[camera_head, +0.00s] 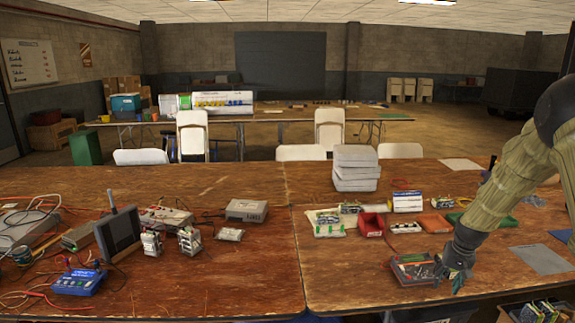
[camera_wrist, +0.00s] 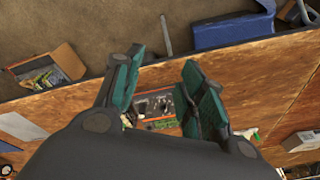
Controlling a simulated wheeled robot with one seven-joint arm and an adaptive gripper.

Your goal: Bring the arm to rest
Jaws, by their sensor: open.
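My arm (camera_head: 520,165) reaches in from the right side of the head view, over the right half of the near table. My gripper (camera_head: 455,275) points down beside the right end of a dark box with an orange-red rim (camera_head: 412,268) near the table's front edge. In the wrist view my gripper (camera_wrist: 160,95) has its two teal fingers apart, with nothing held between them. The same box (camera_wrist: 158,106) shows between and beyond the fingers. I cannot tell whether a finger touches it.
The near table (camera_head: 340,285) carries a grey stack of trays (camera_head: 356,168), a red bin (camera_head: 371,224) and an orange box (camera_head: 435,223). A blue device (camera_head: 78,282) and wires lie at left. A grey pad (camera_head: 540,259) lies right of my gripper. The table's front middle is clear.

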